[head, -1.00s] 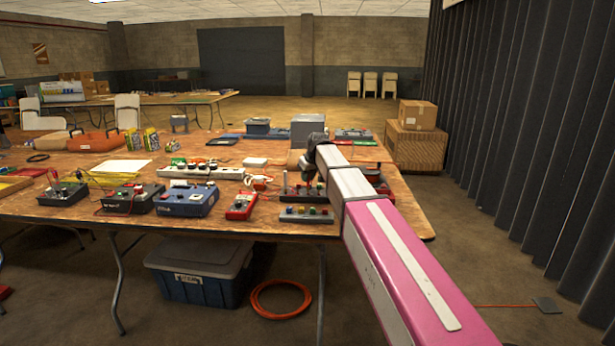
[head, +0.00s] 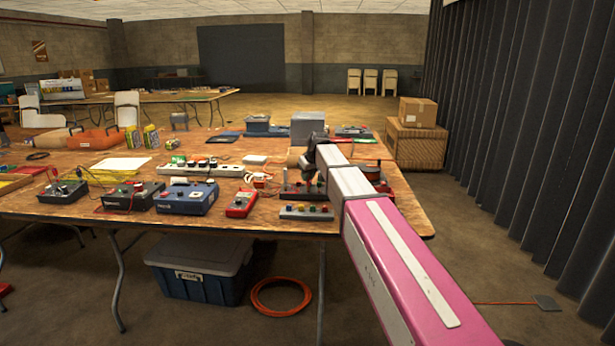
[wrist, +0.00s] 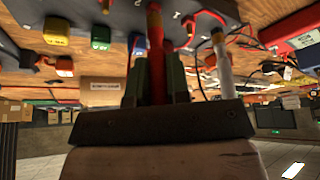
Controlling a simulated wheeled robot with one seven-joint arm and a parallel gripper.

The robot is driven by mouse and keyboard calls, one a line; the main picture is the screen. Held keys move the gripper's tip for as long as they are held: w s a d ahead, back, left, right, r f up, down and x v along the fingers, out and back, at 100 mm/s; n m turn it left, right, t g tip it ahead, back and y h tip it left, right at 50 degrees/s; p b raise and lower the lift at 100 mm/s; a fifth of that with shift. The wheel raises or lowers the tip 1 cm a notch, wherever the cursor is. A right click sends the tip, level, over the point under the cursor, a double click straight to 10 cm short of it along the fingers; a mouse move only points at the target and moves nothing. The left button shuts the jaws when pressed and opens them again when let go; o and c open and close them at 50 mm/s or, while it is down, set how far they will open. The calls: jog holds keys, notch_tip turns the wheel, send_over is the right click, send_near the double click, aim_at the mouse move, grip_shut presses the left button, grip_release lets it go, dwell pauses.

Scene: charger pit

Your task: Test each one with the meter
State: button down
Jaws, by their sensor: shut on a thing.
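My gripper (head: 307,178) is over the right front part of the table, partly hidden behind my arm. In the wrist view my gripper (wrist: 157,85) is shut on a red probe (wrist: 156,52), which stands between the fingers. A pale rod (wrist: 222,62) shows beside it. The red meter (head: 241,203) lies near the table's front edge, left of the gripper. A grey strip with coloured knobs (head: 306,213) lies in front of the gripper. A dark panel with coloured blocks (wrist: 75,42) is close in the wrist view. Whether the probe's tip touches anything is unclear.
A blue box (head: 187,199) and dark instrument boxes (head: 131,197) line the front edge of the table. A white power strip (head: 201,170) and tangled leads (head: 262,179) lie behind them. A grey box (head: 307,125) stands at the back. A blue bin (head: 202,275) is under the table.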

jog(key=shift+f, duration=0.3)
dwell(0.5)
jog(key=c, duration=0.7)
grip_release()
jog(key=shift+r, duration=0.15)
jog(key=shift+r, duration=3.6)
